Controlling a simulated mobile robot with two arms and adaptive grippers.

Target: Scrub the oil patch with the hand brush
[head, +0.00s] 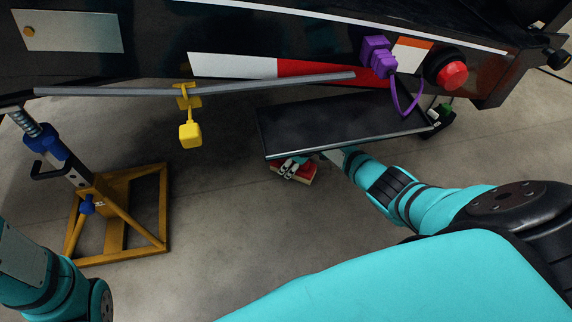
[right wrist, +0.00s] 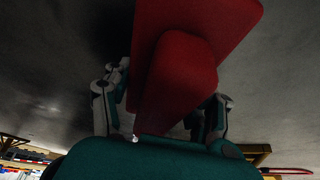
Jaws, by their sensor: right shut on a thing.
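The hand brush has a red body; in the head view its red block (head: 303,173) is low over or on the concrete floor, just in front of the black panel. My right gripper (head: 290,167) is shut on it. In the right wrist view the red brush (right wrist: 185,75) fills the middle, between the two fingers of the right gripper (right wrist: 163,108). Its bristles are hidden, and I cannot tell whether it touches the floor. A dark, blurry stain, seemingly the oil patch (head: 215,165), lies left of the brush. Only part of my left arm shows at lower left; its gripper is out of frame.
A black flat panel (head: 340,124) hangs low above the right gripper. A yellow-framed jack stand (head: 163,210) stands at left. A yellow block (head: 190,134), a purple connector (head: 377,57) and a red button (head: 453,75) are on the trailer. Open floor lies between stand and brush.

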